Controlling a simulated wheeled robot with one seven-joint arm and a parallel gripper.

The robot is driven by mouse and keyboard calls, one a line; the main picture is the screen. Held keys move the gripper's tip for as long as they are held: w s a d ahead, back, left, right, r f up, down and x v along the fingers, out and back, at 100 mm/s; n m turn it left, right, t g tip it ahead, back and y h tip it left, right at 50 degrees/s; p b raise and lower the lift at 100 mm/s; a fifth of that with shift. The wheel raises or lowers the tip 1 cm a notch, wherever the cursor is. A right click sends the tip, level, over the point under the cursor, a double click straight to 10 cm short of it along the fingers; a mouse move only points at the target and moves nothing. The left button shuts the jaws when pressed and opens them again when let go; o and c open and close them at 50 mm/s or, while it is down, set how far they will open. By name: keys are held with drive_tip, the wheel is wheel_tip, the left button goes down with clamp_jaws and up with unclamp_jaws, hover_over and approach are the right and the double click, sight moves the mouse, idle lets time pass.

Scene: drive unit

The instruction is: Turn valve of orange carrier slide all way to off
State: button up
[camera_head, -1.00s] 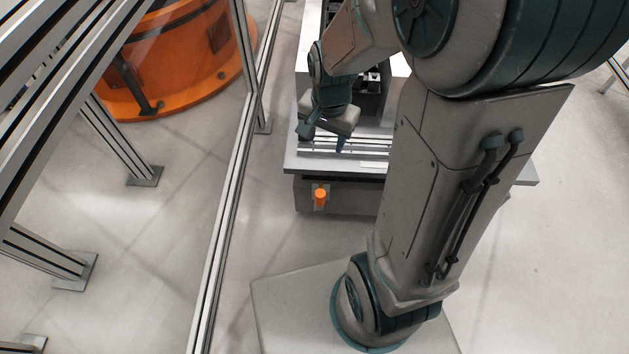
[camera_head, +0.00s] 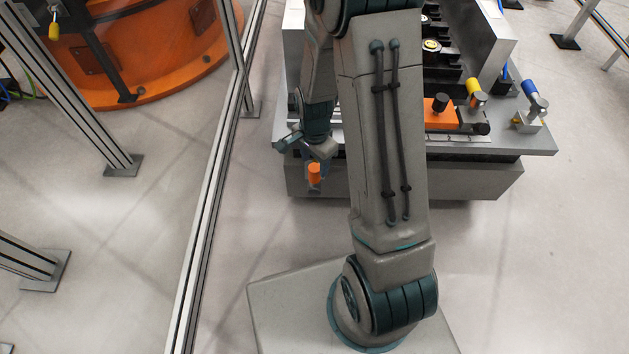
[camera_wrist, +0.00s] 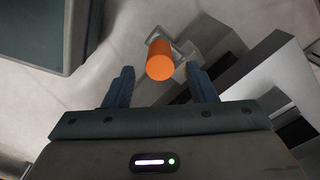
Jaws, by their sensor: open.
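An orange cylindrical knob (camera_head: 314,170) sits on a small bracket at the front left of the grey bench. In the wrist view this orange knob (camera_wrist: 160,60) lies beyond and between the fingertips of my gripper (camera_wrist: 163,76), with gaps on both sides. In the head view my gripper (camera_head: 302,150) is at the bench's front left corner, just above the knob. It is open and empty. An orange carrier block (camera_head: 440,115) sits on the bench's right side. A yellow-handled lever (camera_head: 474,87) stands beside it. My arm hides the middle of the bench.
A blue-handled lever (camera_head: 533,92) stands on the bench's right corner. An aluminium frame post (camera_head: 212,190) rises left of the bench, with a large orange round base (camera_head: 165,60) behind it.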

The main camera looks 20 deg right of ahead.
sight(314, 178)
wheel_tip(314, 178, down, 8)
drive_tip(key=b, duration=0.2)
drive_tip(key=shift+b, duration=0.4)
drive_tip(key=shift+c, duration=0.3)
clamp_jaws()
